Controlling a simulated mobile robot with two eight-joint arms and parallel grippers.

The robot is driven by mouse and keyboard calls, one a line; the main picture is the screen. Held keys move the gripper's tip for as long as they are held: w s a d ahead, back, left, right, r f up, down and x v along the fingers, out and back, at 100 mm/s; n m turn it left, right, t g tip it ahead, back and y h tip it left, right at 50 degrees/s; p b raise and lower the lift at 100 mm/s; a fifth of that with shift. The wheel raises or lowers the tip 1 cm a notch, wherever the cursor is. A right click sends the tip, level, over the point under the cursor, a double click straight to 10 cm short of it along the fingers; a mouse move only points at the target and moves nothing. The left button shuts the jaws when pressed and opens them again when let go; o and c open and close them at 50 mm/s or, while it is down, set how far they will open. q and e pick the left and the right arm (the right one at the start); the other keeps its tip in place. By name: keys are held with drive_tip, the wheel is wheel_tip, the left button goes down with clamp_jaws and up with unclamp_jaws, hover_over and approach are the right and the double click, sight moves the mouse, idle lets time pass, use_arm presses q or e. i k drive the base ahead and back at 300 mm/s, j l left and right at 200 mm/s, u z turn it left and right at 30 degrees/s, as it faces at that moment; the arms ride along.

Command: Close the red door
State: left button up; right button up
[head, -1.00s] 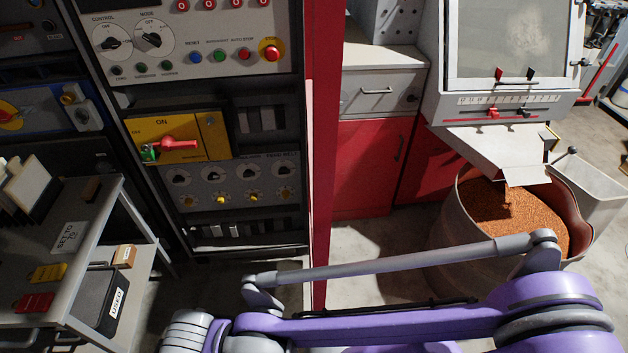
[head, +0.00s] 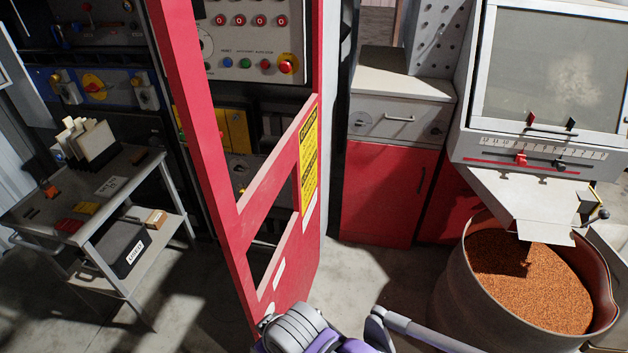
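The red door (head: 216,165) stands partly open in front of the electrical cabinet (head: 255,60). It is a red frame with openings, and a yellow warning label (head: 309,153) is near its right side. Its left upright is nearer to me and angles across the cabinet front. A purple and grey part of my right arm shows at the bottom, close to the door's lower edge; I cannot tell whether it touches. The fingers of my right gripper do not show. My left gripper is out of view.
A grey trolley (head: 150,188) with cards and a black box stands left of the door. A grey and red drawer cabinet (head: 392,190) stands to the right. A large drum (head: 455,290) of copper granules sits under a chute at right. Some bare floor lies between.

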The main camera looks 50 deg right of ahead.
sight(288, 277)
drive_tip(key=l+z, duration=0.15)
drive_tip(key=z, duration=0.25)
drive_tip(key=i+z, duration=0.15)
drive_tip(key=z, duration=0.2)
drive_tip(key=i+l+z, duration=0.1)
drive_tip(key=z, duration=0.3)
drive_tip(key=i+l+z, duration=0.1)
drive_tip(key=z, duration=0.25)
drive_tip(key=k+l+u, duration=0.15)
drive_tip(key=k, duration=0.2)
drive_tip(key=l, duration=0.05)
